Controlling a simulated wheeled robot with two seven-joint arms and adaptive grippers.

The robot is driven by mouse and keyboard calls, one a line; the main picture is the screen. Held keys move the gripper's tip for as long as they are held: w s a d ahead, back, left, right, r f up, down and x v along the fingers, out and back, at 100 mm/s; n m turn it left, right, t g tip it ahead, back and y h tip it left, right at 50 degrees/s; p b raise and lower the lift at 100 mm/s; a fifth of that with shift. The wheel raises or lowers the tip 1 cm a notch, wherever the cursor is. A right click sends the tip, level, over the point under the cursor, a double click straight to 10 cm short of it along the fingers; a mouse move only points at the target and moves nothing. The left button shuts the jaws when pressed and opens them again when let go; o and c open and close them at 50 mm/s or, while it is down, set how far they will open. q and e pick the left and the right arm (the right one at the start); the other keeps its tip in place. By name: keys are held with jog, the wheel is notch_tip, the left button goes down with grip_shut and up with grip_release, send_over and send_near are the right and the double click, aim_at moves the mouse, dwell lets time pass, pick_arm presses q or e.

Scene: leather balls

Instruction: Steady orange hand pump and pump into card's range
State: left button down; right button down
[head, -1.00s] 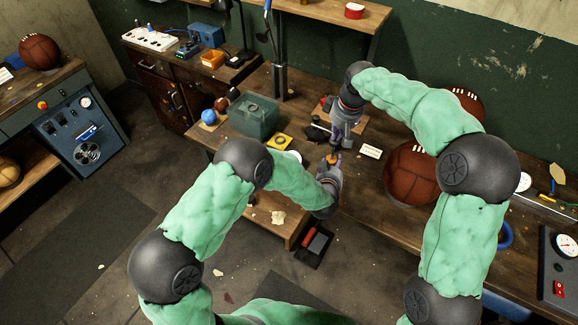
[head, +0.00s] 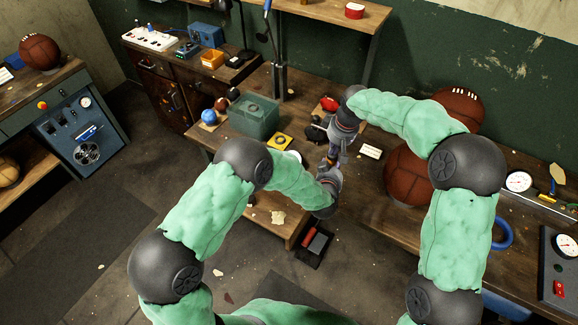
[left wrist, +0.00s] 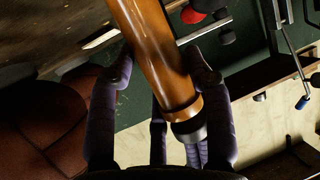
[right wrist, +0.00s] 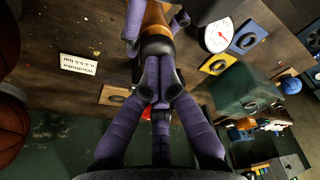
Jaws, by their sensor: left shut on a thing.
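The orange hand pump (left wrist: 152,50) shows as a shiny orange barrel with a dark end cap in the left wrist view. My left gripper (head: 330,172) has its fingers around the barrel. My right gripper (head: 335,147) is just beyond it; in the right wrist view its fingertips (right wrist: 160,75) come together at the dark end of the pump (right wrist: 155,32), but whether they grip the handle is hidden. The white card (head: 371,151) stands on the bench to the right; its print is upside down in the right wrist view (right wrist: 78,65). A round white gauge (right wrist: 217,35) lies near the pump, its needle unclear.
Large brown leather balls (head: 407,175) sit right of the card, close to my right arm. A green box (head: 254,117) and a yellow square with a dark ring (head: 279,141) lie to the left. A red-handled thing (head: 316,242) lies on a dark tray below the bench's front edge.

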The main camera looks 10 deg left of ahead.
jog(key=shift+r, duration=3.1)
jog(key=shift+f, duration=3.3)
jog(key=shift+r, duration=3.35)
jog(key=shift+f, duration=3.4)
jog(key=shift+r, duration=3.35)
